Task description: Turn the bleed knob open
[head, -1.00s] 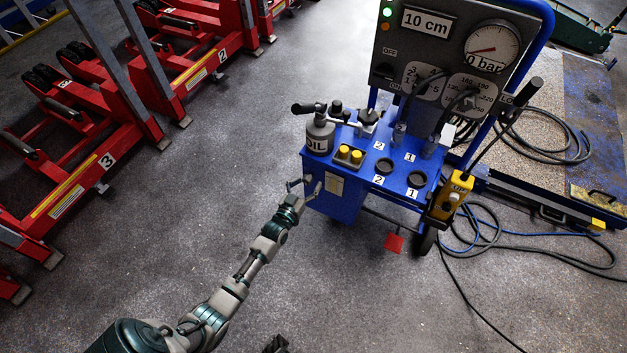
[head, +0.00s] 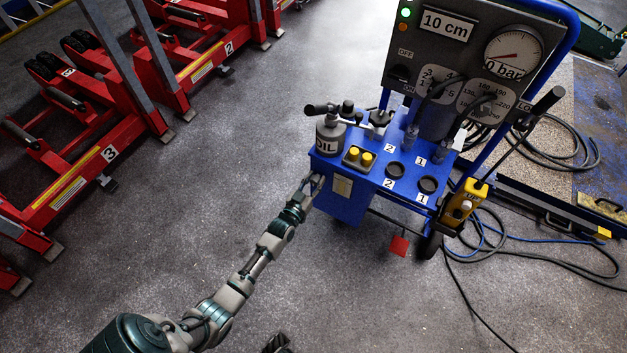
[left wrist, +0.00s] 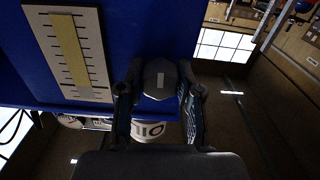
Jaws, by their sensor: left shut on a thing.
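The bleed knob (left wrist: 160,79) is a dark, faceted knob with a pale mark on its face, on the blue side panel of the trolley. It shows between the fingers in the left wrist view and is hidden by my gripper in the head view. My left gripper (left wrist: 160,95) is shut on the knob, one finger on each side. In the head view my left gripper (head: 315,183) is at the left side of the blue trolley (head: 345,208), below the oil bottle. A dark part at the bottom edge (head: 277,343) looks like my right gripper, mostly cut off.
The trolley carries a grey oil bottle (head: 330,136), two yellow caps (head: 360,155) and a pressure gauge (head: 513,53). A scale plate (left wrist: 70,50) is beside the knob. Red lifts (head: 95,165) stand at left. Hoses (head: 540,250) lie at right. Floor between is clear.

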